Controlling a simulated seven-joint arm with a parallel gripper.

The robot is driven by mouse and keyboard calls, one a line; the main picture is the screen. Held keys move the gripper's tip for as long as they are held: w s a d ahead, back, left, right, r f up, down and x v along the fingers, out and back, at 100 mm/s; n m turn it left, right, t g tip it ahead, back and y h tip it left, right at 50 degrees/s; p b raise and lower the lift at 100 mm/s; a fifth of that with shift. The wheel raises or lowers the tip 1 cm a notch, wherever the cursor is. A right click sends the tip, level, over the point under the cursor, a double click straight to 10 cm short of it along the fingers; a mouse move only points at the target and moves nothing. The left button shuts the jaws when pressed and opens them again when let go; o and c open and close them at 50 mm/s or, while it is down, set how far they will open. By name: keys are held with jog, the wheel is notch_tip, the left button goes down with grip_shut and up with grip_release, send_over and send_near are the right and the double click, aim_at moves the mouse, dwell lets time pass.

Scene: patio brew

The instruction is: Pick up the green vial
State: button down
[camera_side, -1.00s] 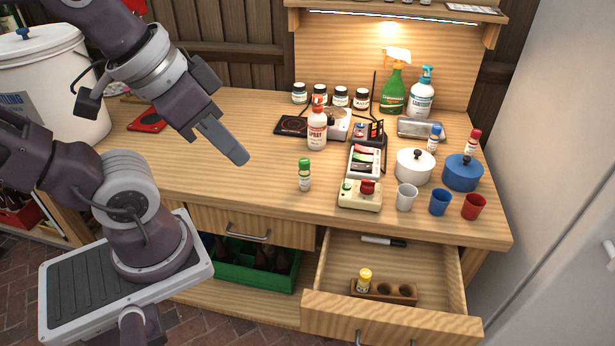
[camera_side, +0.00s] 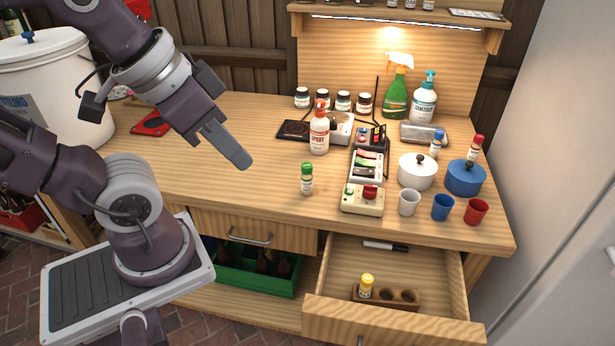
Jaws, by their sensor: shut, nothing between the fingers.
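The green vial (camera_side: 307,179) is a small white-labelled bottle with a green cap. It stands upright on the wooden bench top, left of a cream box with a red knob. My gripper (camera_side: 240,158) is shut and empty. It hangs above the bench, up and to the left of the green vial in the picture, apart from it.
A white spray bottle (camera_side: 319,133) stands behind the vial. The cream box (camera_side: 362,199) is close on its right. Cups and pots stand farther right. An open drawer (camera_side: 392,325) below holds a rack (camera_side: 398,296) with a yellow-capped vial (camera_side: 366,286). The bench left of the vial is clear.

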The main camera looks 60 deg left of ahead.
jog(key=c, duration=1.1)
grip_release()
jog(key=w+a+f+m+g+y, duration=0.1)
jog(key=a+f+m+g+y, duration=0.3)
jog(key=a+f+m, duration=0.15)
jog(key=m+t+y, duration=0.2)
jog(key=m+y, duration=0.6)
jog(key=m, duration=0.5)
send_near(307, 165)
jog(key=s+a+r, duration=0.3)
jog(key=s+r, duration=0.1)
jog(key=s, duration=0.2)
jog(key=w+d+f+m+t, duration=0.2)
jog(key=w+f+m+t, duration=0.1)
jog(key=w+f+m, duration=0.25)
jog(key=shift+t, duration=0.3)
jog(key=x, duration=0.4)
jog(key=s+x, duration=0.1)
jog(key=x, duration=0.1)
jog(key=shift+a+f, duration=0.1)
jog(key=shift+a, duration=0.35)
